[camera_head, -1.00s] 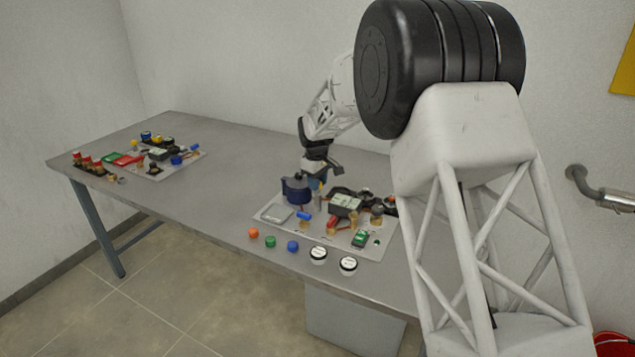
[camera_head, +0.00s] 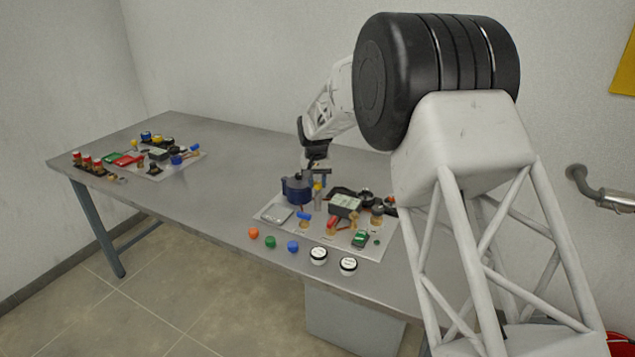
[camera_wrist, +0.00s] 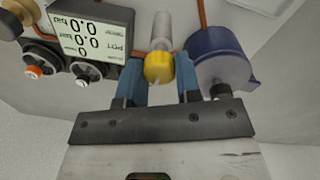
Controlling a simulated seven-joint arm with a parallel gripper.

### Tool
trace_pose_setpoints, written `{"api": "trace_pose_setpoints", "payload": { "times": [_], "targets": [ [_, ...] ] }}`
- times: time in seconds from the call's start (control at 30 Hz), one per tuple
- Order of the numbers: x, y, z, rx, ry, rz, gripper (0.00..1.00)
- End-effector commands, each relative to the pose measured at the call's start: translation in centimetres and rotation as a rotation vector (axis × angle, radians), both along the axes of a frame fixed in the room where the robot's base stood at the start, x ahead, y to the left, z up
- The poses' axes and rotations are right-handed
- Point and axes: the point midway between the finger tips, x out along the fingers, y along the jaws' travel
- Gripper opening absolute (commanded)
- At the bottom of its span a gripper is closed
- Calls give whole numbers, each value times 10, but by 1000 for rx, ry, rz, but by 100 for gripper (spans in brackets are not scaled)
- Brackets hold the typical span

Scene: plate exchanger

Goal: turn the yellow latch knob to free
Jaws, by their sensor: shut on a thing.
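The yellow latch knob (camera_wrist: 158,68) sits on the end of a pale grey cylinder (camera_wrist: 160,32), near the middle of the wrist view. My gripper (camera_wrist: 160,72) has its two blue fingers on either side of the knob and is shut on it. In the head view my gripper (camera_head: 319,177) is at the back of the near panel, and the yellow knob (camera_head: 318,186) shows as a small spot just under it. The knob's exact angle is hard to read.
A dark blue round housing (camera_wrist: 222,58) stands close beside the right finger. A display box (camera_wrist: 92,38) with gauges is on the other side. The near panel (camera_head: 273,222) carries several parts; coloured caps and two white round pieces (camera_head: 318,255) lie before it. A second panel (camera_head: 185,165) is at left.

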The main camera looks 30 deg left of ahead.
Motion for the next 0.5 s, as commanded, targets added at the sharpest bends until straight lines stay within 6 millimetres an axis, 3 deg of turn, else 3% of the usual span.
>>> {"api": "trace_pose_setpoints", "payload": {
  "times": [0.5],
  "targets": [
    [1, 0, 2, 2, -3, -276, 8]
  ]
}}
